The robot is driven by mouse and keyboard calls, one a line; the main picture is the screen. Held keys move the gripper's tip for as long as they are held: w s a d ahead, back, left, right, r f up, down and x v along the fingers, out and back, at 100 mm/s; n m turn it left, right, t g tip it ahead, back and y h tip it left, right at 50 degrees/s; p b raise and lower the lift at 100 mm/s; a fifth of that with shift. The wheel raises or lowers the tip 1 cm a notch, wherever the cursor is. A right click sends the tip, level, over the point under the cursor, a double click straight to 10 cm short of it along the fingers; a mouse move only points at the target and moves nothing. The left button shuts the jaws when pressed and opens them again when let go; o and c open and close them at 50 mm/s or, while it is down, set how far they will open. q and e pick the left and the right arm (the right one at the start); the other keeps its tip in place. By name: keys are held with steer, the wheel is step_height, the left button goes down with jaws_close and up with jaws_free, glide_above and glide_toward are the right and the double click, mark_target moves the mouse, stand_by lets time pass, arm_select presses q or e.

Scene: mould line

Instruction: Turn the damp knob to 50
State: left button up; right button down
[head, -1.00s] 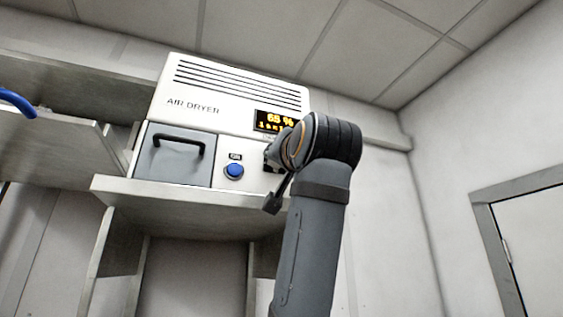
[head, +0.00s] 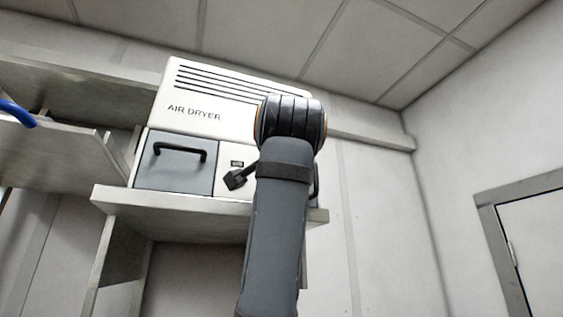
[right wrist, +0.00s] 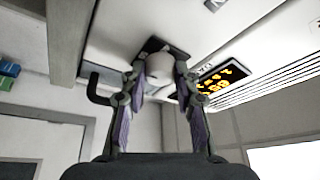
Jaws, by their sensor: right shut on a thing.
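The white air dryer (head: 200,90) stands on a shelf in the head view. My right arm hides its display, blue button and knob there. In the right wrist view a pale round knob (right wrist: 160,66) sits on a dark square plate on the dryer's face. My right gripper (right wrist: 161,75) is shut on the knob, one finger on each side. The display (right wrist: 220,78) shows orange characters beside it, slanted and too small to read surely. My left gripper is in neither view.
The dryer's grey drawer (head: 173,166) with a black handle is at its lower left. The grey shelf (head: 150,199) juts out beneath it. A blue curved thing (head: 18,112) shows at the far left. A door frame (head: 487,215) is at the right, with clear wall between.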

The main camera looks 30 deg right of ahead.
stand_by(0.4)
steer(key=c, duration=1)
jaws_free()
steer(key=v, duration=1.2)
steer(key=shift+d, duration=0.1)
